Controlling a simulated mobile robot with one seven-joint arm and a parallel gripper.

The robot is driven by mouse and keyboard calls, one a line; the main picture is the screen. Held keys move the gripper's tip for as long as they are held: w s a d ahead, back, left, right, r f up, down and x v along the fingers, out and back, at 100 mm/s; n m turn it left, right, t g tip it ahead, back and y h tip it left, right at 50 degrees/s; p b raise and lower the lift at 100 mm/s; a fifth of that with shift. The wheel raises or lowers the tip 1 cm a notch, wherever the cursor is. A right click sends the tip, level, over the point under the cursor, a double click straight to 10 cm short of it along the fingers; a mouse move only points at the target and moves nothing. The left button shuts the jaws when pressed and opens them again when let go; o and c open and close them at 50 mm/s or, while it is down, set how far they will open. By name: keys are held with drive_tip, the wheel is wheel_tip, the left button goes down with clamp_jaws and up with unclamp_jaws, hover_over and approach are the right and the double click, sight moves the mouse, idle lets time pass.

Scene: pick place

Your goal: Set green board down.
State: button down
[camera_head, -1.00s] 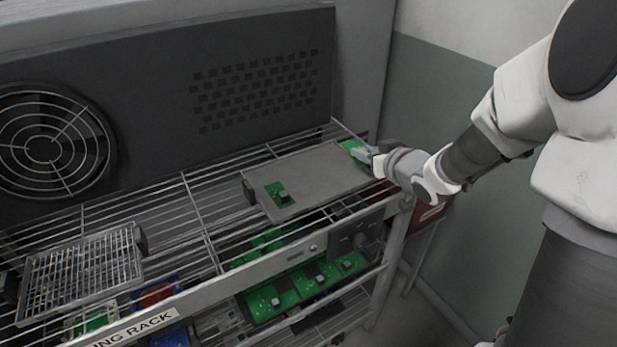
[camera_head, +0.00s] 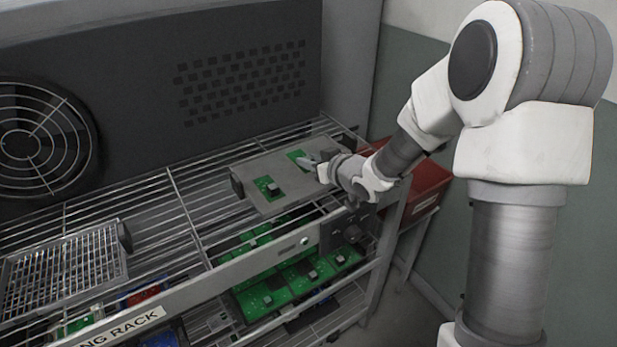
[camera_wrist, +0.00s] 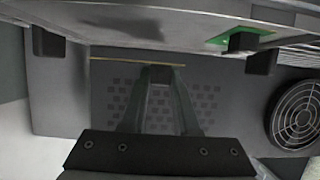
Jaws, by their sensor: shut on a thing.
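My gripper (camera_head: 312,163) is shut on a green board (camera_head: 296,156) over the grey tray (camera_head: 262,167) on the rack's top shelf. In the wrist view the board shows edge-on as a thin yellowish line (camera_wrist: 115,60) at the fingertips (camera_wrist: 160,72). I cannot tell whether the held board touches the tray.
A wire-mesh tray (camera_head: 65,262) stands on the shelf's left part. Several green boards (camera_head: 275,292) lie on the lower shelf. A dark grey panel with a fan (camera_head: 40,140) stands behind. A red bin (camera_head: 428,180) is right of the rack.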

sight(309, 182)
drive_tip(key=shift+w+a+f+b, duration=0.15)
drive_tip(key=shift+f+b, duration=0.25)
drive_tip(key=shift+f, duration=1.7)
drive_tip(key=shift+f, duration=0.25)
drive_tip(key=c, duration=0.7)
unclamp_jaws()
drive_tip(key=shift+o, duration=0.2)
drive_tip(key=shift+r, duration=0.1)
